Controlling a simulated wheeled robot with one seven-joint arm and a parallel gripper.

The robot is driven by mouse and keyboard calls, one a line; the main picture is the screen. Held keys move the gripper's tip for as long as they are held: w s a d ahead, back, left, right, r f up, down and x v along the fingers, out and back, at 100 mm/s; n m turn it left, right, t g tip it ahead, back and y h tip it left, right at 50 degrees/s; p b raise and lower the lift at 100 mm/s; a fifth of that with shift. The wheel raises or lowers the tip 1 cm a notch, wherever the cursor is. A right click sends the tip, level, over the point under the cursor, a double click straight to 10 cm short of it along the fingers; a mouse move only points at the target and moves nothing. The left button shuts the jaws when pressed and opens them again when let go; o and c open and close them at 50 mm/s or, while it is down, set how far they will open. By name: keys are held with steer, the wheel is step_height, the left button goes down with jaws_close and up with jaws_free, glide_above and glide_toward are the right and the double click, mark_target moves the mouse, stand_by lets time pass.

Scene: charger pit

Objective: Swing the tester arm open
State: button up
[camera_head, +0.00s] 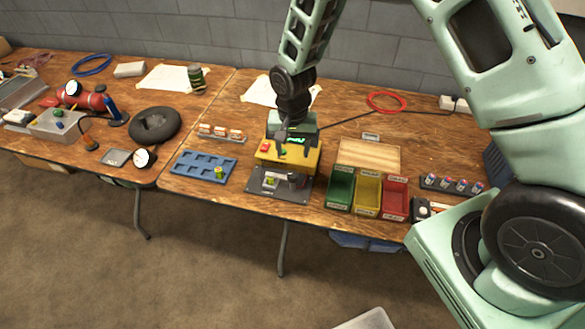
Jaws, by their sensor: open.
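The tester is a yellow box (302,162) with a red button and a lit green display, on a dark grey base plate (296,194) at the table's front edge. A small cell-like item with a yellow-green mark (270,182) sits on the base. The tester arm (292,178) looks like a dark grey piece at the box's front; its exact pose is too small to tell. My gripper (284,143) hangs over the yellow box from behind and hides part of its top. It is open, and I cannot tell whether it touches the box.
A blue tray (204,166) with one cell stands left of the tester. Green (341,188), yellow (367,195) and red (395,198) bins stand close on its right. A rack of several cells (452,184) is farther right. A black cable (340,118) runs behind.

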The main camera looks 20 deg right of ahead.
mark_target(292, 174)
step_height(292, 174, down, 9)
steer(key=shift+f+p, duration=0.2)
steer(key=shift+p, duration=0.7)
jaws_close()
